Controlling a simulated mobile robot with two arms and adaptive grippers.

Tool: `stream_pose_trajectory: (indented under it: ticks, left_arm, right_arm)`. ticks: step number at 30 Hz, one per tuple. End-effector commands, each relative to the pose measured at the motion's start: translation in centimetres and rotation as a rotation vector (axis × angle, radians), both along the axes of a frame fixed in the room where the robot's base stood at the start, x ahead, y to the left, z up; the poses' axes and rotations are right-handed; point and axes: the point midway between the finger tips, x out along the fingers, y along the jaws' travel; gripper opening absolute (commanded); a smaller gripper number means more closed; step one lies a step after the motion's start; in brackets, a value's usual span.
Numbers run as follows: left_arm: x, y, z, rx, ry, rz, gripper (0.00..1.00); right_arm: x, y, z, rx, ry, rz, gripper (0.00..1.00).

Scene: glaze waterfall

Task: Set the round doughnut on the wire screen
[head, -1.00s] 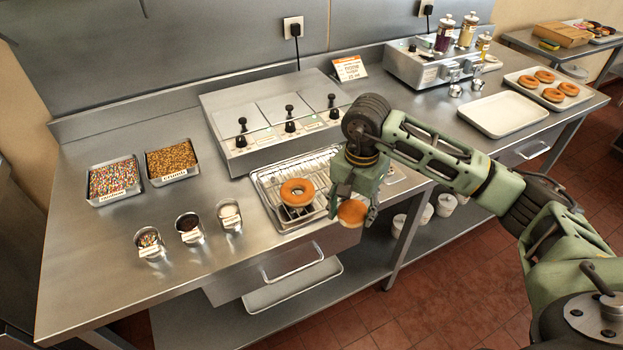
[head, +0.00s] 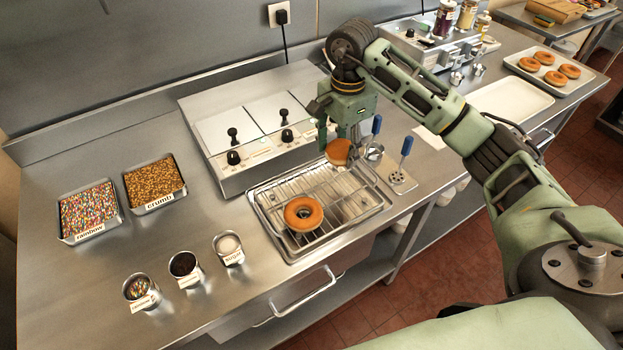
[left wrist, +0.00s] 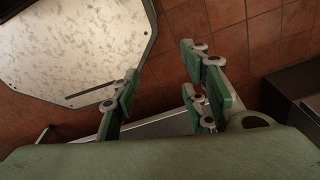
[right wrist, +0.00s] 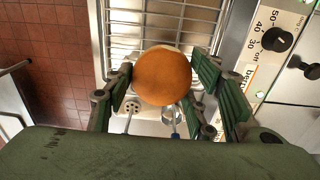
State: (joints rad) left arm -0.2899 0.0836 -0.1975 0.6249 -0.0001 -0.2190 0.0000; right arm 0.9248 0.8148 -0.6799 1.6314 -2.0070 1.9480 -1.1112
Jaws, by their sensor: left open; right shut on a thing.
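The round doughnut (head: 338,152), brown and without a hole, is held by my right gripper (head: 341,146). The right wrist view shows the doughnut (right wrist: 163,75) between the green fingers, with wire bars behind it. It hangs above the back right part of the wire screen (head: 347,197), apart from it as far as I can tell. A ring doughnut (head: 303,214) lies on the front left of the screen. My left gripper (left wrist: 160,88) is open and empty over the floor in the left wrist view; it is not in the head view.
The glazing machine (head: 262,125) with knobs stands behind the screen. Blue-handled tools (head: 402,165) lie to its right. Small cups (head: 228,248) and trays of rainbow (head: 88,212) and crumb toppings stand left. Ring doughnuts fill a tray (head: 549,68) at far right.

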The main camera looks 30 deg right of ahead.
Motion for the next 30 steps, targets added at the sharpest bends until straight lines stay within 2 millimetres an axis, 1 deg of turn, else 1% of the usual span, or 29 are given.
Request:
stream_pose_trajectory:
  ticks: [5, 6, 9, 13, 16, 19, 22, 27, 30]
  left_arm:
    - [0.0, -0.3, 1.3, -0.003, 0.001, 0.001, 0.4]
    - [-0.2, -0.3, 1.6, -0.004, 0.003, 0.001, 0.4]
    - [-1.2, -0.4, 2.0, -0.005, 0.015, 0.0, 0.4]
    - [-2.5, -0.5, 2.1, -0.004, 0.036, -0.001, 0.4]
    - [-2.9, -0.4, 2.4, -0.003, 0.042, -0.002, 0.4]
    - [-2.6, -0.5, 3.1, -0.004, 0.037, -0.002, 0.4]
    - [-1.6, -0.5, 3.4, -0.005, 0.025, -0.003, 0.4]
    - [-0.1, -0.6, 3.4, -0.008, 0.0, -0.002, 0.4]
    - [-0.1, -0.6, 3.3, -0.007, 0.0, -0.002, 0.4]
  right_arm:
    - [-0.2, 0.1, -2.8, 0.001, 0.009, 0.001, 0.24]
    - [-0.2, 0.1, -3.6, 0.001, 0.008, 0.0, 0.24]
    - [-0.2, 0.0, -5.1, 0.001, 0.005, 0.0, 0.24]
    - [-0.1, 0.0, -6.1, 0.001, 0.003, 0.001, 0.24]
    - [-0.2, 0.1, -7.1, 0.002, 0.005, 0.001, 0.24]
    - [-0.2, 0.1, -8.5, 0.002, 0.006, 0.0, 0.24]
    - [-0.2, 0.1, -9.6, 0.001, 0.004, 0.001, 0.24]
    - [-0.1, 0.0, -9.9, 0.0, 0.001, 0.001, 0.24]
    - [-0.1, 0.0, -10.0, 0.0, 0.001, 0.002, 0.24]
